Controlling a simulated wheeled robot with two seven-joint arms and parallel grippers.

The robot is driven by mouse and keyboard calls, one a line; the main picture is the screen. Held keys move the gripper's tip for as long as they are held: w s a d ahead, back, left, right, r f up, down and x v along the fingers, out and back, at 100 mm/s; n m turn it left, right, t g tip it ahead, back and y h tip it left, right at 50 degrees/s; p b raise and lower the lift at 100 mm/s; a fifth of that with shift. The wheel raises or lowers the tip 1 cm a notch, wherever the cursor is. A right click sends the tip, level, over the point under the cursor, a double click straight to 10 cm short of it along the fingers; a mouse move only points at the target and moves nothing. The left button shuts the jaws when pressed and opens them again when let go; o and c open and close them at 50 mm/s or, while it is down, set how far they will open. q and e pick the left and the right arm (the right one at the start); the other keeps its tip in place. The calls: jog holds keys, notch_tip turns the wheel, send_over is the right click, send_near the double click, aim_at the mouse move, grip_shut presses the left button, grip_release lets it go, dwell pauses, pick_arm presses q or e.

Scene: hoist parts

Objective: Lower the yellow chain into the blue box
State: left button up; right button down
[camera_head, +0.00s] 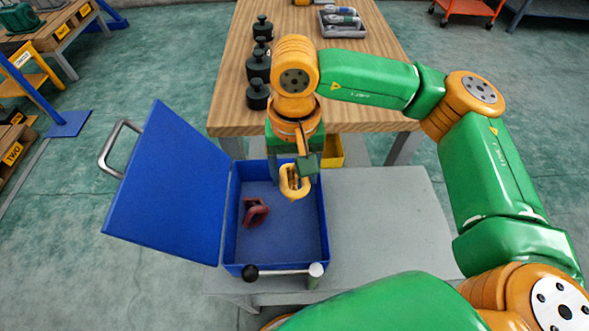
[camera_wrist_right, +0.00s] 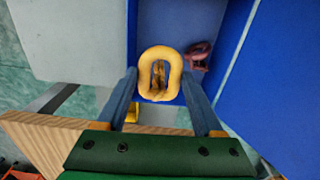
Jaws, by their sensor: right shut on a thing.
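The blue box (camera_head: 318,228) stands open on a grey table, its lid (camera_head: 170,190) swung out to the left. The yellow chain (camera_head: 294,181) hangs from my right gripper (camera_head: 306,162) over the far part of the box. In the right wrist view the chain's top link (camera_wrist_right: 160,72) lies between the two fingertips (camera_wrist_right: 162,88), and the links below it are mostly hidden. The gripper is shut on the chain. How far the chain is above the box floor is hard to tell. My left gripper is not in view.
A red shackle-like part (camera_head: 255,211) lies in the box; it also shows in the right wrist view (camera_wrist_right: 199,55). The grey table (camera_head: 385,230) is clear to the right. Several dark weights (camera_head: 258,66) and a grey tray (camera_head: 342,29) stand on the wooden table behind. A yellow bin (camera_head: 331,152) sits behind the box.

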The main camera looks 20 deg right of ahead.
notch_tip(320, 180, down, 9)
jog(key=b, duration=0.8)
jog(key=shift+r, duration=0.1)
grip_release()
notch_tip(320, 180, up, 7)
dwell(0.6)
